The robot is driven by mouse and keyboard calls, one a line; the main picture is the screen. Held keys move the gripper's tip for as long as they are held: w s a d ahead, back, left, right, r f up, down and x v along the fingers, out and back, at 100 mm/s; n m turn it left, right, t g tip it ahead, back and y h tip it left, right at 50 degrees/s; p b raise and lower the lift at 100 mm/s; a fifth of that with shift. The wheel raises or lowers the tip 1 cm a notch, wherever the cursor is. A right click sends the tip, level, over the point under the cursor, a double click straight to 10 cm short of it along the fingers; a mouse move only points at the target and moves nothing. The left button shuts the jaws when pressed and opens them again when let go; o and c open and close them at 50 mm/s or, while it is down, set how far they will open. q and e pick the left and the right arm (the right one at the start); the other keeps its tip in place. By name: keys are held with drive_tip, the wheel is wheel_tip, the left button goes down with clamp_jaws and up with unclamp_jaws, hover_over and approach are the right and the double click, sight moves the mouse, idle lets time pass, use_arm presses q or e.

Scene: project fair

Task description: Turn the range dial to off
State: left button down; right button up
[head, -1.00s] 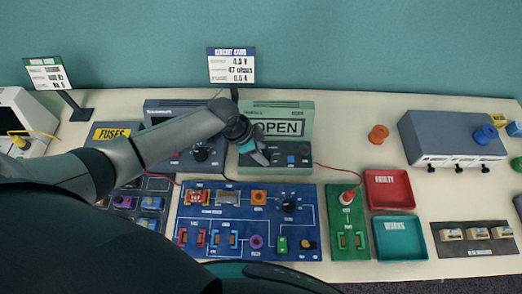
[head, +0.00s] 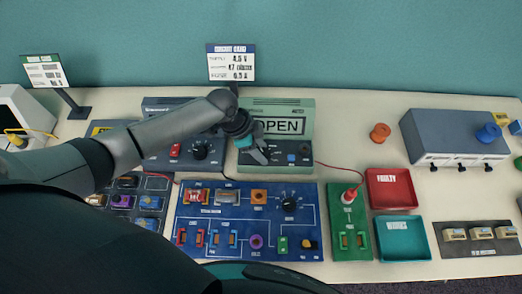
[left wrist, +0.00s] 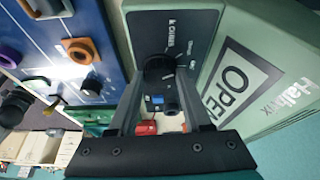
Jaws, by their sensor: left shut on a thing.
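The light green meter (head: 305,113) stands at the back middle of the table, its display reading OPEN. Its black range dial (left wrist: 156,70) shows in the left wrist view, on the front panel between my finger tips. My left gripper (head: 262,157) reaches down over the left part of that panel and is shut on the dial. In the head view the gripper hides the dial. Small white marks lie around the dial, too blurred to read, so I cannot tell its setting. My right gripper is not in view.
A dark meter (head: 160,160) stands close on the left, under my arm. A blue circuit board (head: 270,223) lies in front. A red tray (head: 390,188) and a teal tray (head: 402,238) lie right. A sign (head: 231,63) stands behind. Bare table lies right of the green meter.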

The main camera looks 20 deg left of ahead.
use_arm(q)
drive_tip(key=m+b, duration=0.1)
drive_tip(key=m+g+b, duration=0.1)
drive_tip(key=m, duration=0.1)
drive_tip(key=shift+w+f+m+b, duration=0.1)
drive_tip(key=shift+f+m+b, duration=0.05)
drive_tip(key=shift+m+b, duration=0.2)
drive_tip(key=shift+m+g+b, duration=0.5)
drive_tip(key=shift+m, duration=0.15)
drive_tip(key=shift+c, duration=1.7)
unclamp_jaws()
drive_tip(key=v, duration=1.5)
drive_tip(key=shift+a+r, duration=0.2)
